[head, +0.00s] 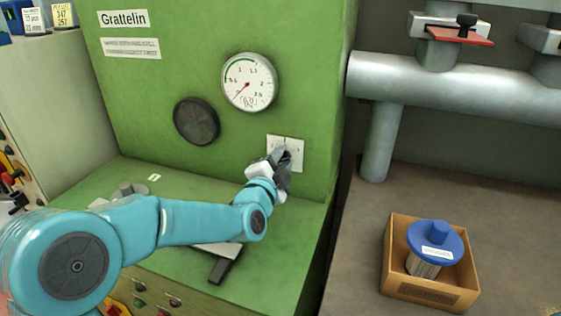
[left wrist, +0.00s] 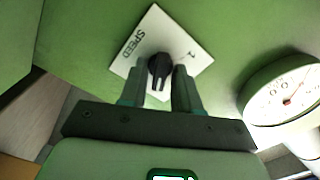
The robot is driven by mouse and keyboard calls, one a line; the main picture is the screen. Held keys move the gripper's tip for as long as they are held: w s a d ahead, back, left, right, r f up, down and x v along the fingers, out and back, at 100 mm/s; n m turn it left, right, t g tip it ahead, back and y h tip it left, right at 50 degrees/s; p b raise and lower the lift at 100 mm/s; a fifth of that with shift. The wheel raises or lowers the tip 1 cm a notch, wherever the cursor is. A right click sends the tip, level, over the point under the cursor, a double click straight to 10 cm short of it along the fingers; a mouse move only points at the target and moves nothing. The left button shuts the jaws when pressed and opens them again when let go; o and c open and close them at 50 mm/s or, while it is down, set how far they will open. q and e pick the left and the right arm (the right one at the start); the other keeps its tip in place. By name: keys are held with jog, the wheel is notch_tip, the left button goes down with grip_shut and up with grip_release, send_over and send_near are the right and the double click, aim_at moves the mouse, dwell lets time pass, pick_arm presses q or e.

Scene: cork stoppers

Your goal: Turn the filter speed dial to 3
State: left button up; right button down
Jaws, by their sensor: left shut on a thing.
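The filter speed dial is a black pointer knob (left wrist: 159,66) on a white plate (head: 295,143) on the green machine's upright face. In the left wrist view the plate (left wrist: 148,36) reads SPEED on one side and shows a 1 near its right corner. The other numbers are hidden or too small to read. My left gripper (head: 284,160) reaches the plate and covers the knob in the head view. In the left wrist view its fingers (left wrist: 160,80) are shut on the knob, one on each side. My right gripper is in neither view.
A round gauge (head: 248,82) sits above and left of the plate, with a dark round cap (head: 196,121) beside it. A green ledge (head: 190,178) lies below. To the right, a wooden box (head: 393,260) holds a blue-topped filter (head: 436,240), under grey pipes (head: 450,88).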

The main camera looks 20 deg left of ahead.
pick_arm(q)
jog(key=o, duration=0.7)
jog(key=shift+o, duration=0.2)
jog(key=shift+d, duration=0.1)
jog(key=shift+s, duration=0.1)
jog(key=s, duration=1.6)
jog(key=shift+a+b, duration=0.3)
jog(key=shift+b, duration=0.1)
jog(key=shift+s, duration=0.1)
